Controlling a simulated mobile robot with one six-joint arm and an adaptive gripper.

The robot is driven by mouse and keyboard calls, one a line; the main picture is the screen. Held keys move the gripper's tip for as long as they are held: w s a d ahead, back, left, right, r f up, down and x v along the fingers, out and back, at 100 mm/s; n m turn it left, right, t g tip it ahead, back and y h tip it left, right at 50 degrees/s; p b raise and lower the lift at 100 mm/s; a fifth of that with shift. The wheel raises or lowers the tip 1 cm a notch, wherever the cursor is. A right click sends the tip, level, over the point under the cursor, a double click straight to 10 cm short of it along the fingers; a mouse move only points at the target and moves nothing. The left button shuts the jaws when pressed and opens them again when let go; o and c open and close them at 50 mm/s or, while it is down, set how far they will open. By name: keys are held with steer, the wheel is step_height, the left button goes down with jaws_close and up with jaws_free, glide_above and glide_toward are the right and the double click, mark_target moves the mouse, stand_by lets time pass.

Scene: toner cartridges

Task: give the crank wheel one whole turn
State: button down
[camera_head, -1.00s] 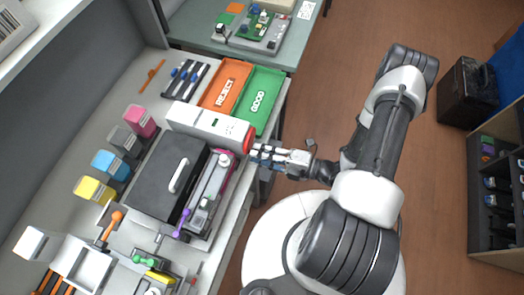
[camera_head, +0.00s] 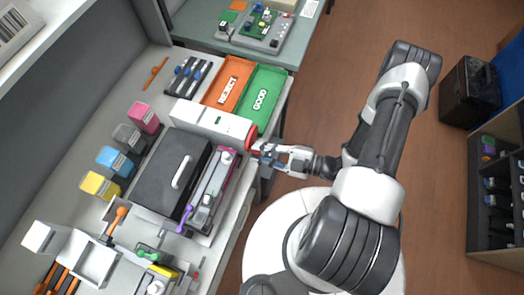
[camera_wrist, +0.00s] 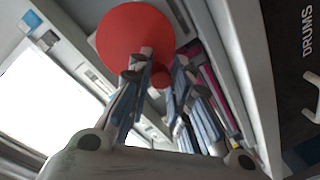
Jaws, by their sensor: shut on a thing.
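The crank wheel is a red disc (camera_head: 251,138) on the near end of a long white machine (camera_head: 212,121) in the head view. In the wrist view the wheel (camera_wrist: 135,35) faces me, with a small red knob (camera_wrist: 160,76) low on its right side. My gripper (camera_head: 262,151) reaches the wheel from the right. Its fingers, also in the wrist view (camera_wrist: 160,74), are shut on the knob, one on each side. The fingers cover part of the wheel's lower edge.
An orange REJECT tray (camera_head: 228,88) and a green GOOD tray (camera_head: 260,95) lie beyond the machine. A dark box with a light handle (camera_head: 172,173) and a purple-levered unit (camera_head: 212,190) stand on the near side. Open floor (camera_head: 330,110) lies right of the bench.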

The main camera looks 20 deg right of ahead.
stand_by(0.4)
steer(key=c, duration=1.4)
jaws_free()
steer(key=shift+c, duration=0.2)
steer(key=v, duration=1.2)
